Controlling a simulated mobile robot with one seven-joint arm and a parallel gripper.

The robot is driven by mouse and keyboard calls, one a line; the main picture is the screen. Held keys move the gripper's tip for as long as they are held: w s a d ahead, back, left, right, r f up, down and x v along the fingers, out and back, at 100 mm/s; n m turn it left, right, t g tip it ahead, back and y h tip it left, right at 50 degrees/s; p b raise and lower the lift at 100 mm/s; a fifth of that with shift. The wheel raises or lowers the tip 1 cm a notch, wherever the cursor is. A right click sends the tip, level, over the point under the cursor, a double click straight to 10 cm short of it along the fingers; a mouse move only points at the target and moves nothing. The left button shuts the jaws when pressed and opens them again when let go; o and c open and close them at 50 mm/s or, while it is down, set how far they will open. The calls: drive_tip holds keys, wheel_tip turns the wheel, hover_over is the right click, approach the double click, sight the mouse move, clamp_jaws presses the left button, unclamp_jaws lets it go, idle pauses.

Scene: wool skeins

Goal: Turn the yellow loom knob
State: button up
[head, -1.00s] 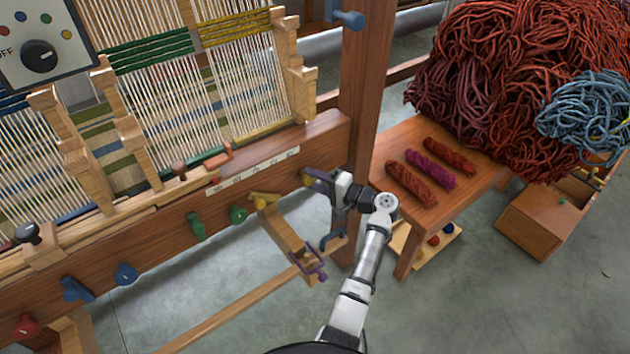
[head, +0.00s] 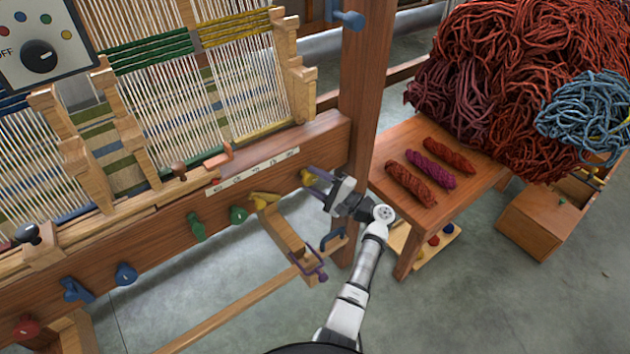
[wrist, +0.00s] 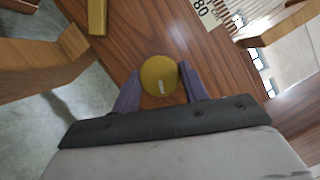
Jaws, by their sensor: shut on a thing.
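The round yellow knob (wrist: 158,75) with a short white mark sits on the brown loom beam, between the two purple fingers of my gripper (wrist: 159,88) in the wrist view. My gripper is shut on it from both sides. In the head view the yellow knob (head: 308,178) shows at the right end of the beam, partly hidden by my gripper (head: 314,182). A second yellow piece (head: 262,197), longer in shape, is on the beam just to the left; its end also shows at the top of the wrist view (wrist: 97,16).
Green knobs (head: 238,215) and blue knobs (head: 125,274) line the beam to the left. A wooden bracket (head: 288,243) juts out below my gripper. The loom post (head: 364,120) stands close to the right. A bench (head: 450,197) with skeins is beyond it.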

drive_tip(key=o, duration=0.9)
drive_tip(key=shift+o, duration=0.2)
drive_tip(key=b+v, duration=0.3)
drive_tip(key=v, duration=1.1)
drive_tip(key=shift+f, duration=0.1)
